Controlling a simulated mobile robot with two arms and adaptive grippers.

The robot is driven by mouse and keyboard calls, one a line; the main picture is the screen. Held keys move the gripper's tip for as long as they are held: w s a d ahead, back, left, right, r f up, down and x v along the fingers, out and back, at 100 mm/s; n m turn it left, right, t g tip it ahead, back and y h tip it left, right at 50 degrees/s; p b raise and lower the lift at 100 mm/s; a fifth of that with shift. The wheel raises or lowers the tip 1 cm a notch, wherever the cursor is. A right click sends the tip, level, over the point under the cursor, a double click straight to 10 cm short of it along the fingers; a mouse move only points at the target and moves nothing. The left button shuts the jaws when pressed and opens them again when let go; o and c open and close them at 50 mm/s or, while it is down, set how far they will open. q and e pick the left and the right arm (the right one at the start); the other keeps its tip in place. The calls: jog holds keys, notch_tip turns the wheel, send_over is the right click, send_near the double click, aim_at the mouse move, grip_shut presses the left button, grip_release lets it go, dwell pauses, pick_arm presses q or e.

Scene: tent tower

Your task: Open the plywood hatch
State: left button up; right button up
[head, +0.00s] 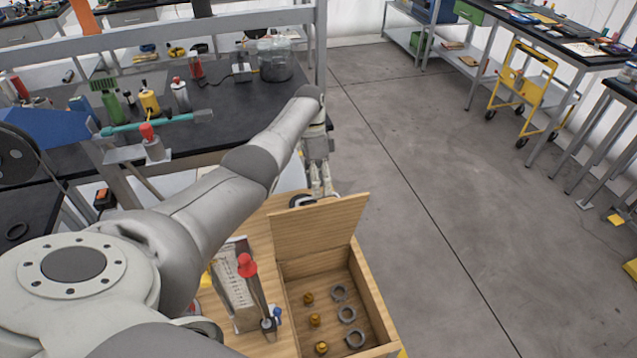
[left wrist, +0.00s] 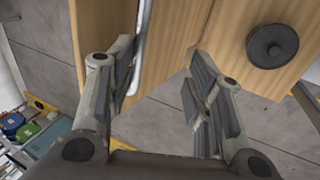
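The plywood hatch (head: 322,226) stands raised, tilted up at the far end of a wooden box (head: 371,300). Its inner face shows, and the box is uncovered. My left gripper (head: 321,188) is just behind the hatch's upper edge, its fingertips partly hidden. In the left wrist view the left gripper (left wrist: 163,88) has its fingers wide apart, with nothing clamped between them. Plywood surfaces (left wrist: 182,35) lie beyond the fingers, along with a pale metal strip (left wrist: 142,42). I cannot tell whether the fingers touch the wood. My right gripper does not show.
The box holds brass pieces (head: 315,320) and grey rings (head: 347,314). A red-topped tool (head: 248,267) stands beside it. A round black part (left wrist: 272,46) is on the wood. A dark workbench (head: 230,118) stands at left; open floor (head: 440,210) lies right.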

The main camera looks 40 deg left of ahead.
pick_arm(q)
jog(key=shift+s+a+f, duration=0.1)
jog(key=shift+s+f, duration=0.05)
jog(key=shift+f, duration=0.35)
jog(key=v, duration=1.3)
jog(key=shift+d, duration=0.25)
